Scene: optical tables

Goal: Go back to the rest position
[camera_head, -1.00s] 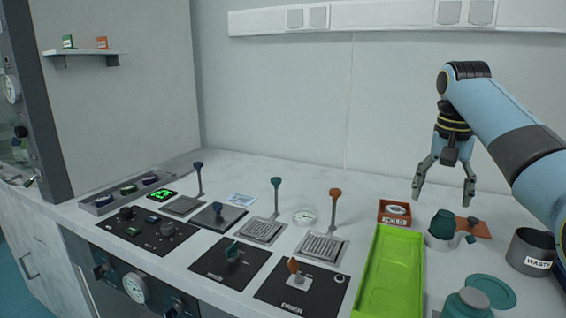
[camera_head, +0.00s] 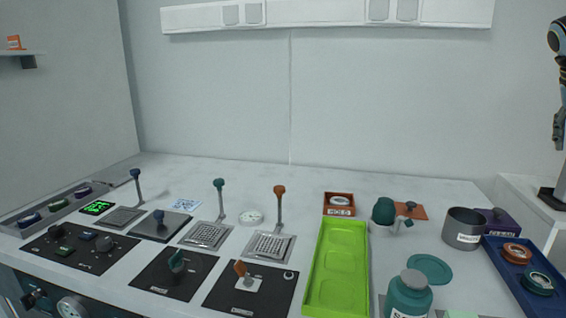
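My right gripper (camera_head: 560,128) is at the far right edge, mostly cut off by the frame. Only part of its dark wrist and one grey finger show, pointing down. I see nothing held in the visible part, but whether it is open or shut cannot be told. It hangs above the right end of the bench, apart from the things on it. My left gripper is not in view.
The white bench holds control panels, upright levers (camera_head: 279,210), a green tray (camera_head: 313,292), an orange HOLD box (camera_head: 339,211), a teal jar (camera_head: 408,300), a grey waste can (camera_head: 463,228) and a blue tray (camera_head: 505,268). Free bench lies behind them.

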